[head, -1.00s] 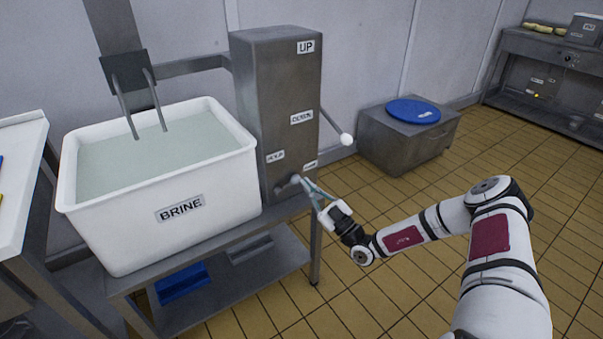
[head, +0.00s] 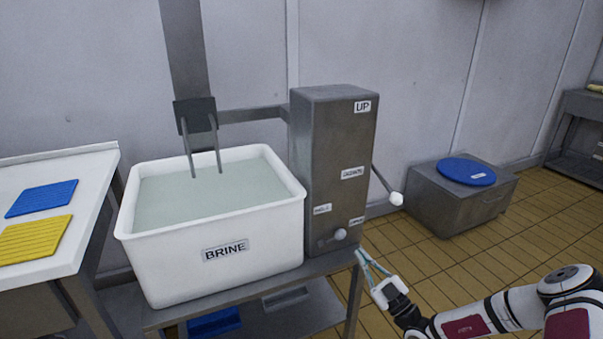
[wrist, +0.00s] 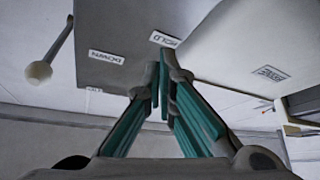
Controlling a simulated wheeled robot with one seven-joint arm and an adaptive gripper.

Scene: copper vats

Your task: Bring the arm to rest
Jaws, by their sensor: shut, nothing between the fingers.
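My gripper (head: 368,264) is at the lower right in the head view, with its fingers shut and empty. It is a short way right of the small knob (head: 340,234) low on the grey metal lever box (head: 340,150), apart from it. My arm (head: 490,312) reaches in from the lower right corner. In the wrist view my gripper's teal-padded fingers (wrist: 160,85) point up the picture, with the lever box (wrist: 110,35) and its DOWN and HOLD labels beyond them.
A white BRINE tub (head: 225,245) of liquid stands on a metal stand left of the box. The long lever with a white ball (head: 396,198) juts out to the right. A white table (head: 90,220) with blue and yellow mats is at left. Tiled floor (head: 450,260) is open at right.

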